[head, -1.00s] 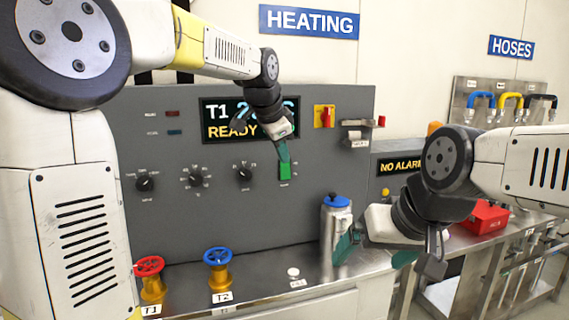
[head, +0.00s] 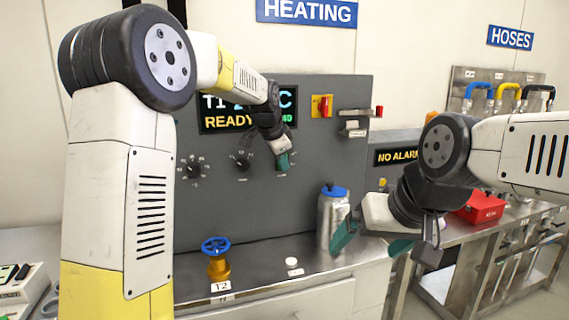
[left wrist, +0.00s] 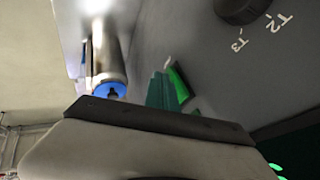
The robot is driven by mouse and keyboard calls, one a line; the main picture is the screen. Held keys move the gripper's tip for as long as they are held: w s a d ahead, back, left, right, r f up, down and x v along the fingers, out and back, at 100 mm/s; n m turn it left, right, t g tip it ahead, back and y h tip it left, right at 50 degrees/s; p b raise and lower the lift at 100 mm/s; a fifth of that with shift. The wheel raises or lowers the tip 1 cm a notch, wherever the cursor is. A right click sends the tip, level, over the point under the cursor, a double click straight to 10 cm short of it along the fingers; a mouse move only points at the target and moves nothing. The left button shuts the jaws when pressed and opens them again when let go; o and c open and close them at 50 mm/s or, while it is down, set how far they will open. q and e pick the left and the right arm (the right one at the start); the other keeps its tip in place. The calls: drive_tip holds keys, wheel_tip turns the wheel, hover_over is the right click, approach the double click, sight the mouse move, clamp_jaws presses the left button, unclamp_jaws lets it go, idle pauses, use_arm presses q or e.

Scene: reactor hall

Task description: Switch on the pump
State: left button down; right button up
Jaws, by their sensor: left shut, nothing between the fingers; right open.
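The green switch (left wrist: 180,86) on the grey panel (head: 320,130) shows in the left wrist view, right beside the teal fingers of my left gripper (left wrist: 160,92). In the head view the left gripper (head: 283,160) is shut and empty, its fingertips at the panel and covering the switch. I cannot tell whether they touch it or which way it is set. The panel display (head: 243,110) shows T1 and READY, partly hidden by my arm, with some green text at its right. My right gripper (head: 378,243) is open and empty in front of the bench.
A metal flask with a blue lid (head: 333,215) stands on the bench near the right gripper. The blue valve wheel T2 (head: 216,246) stands left of it. Black knobs (head: 240,160) sit left of the switch. A red box (head: 483,207) is at the right.

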use_arm(q)
drive_tip(key=shift+w+f, duration=0.1)
drive_tip(key=shift+w, duration=0.15)
drive_tip(key=shift+a, duration=0.1)
idle(0.3)
drive_tip(key=shift+r, duration=0.9)
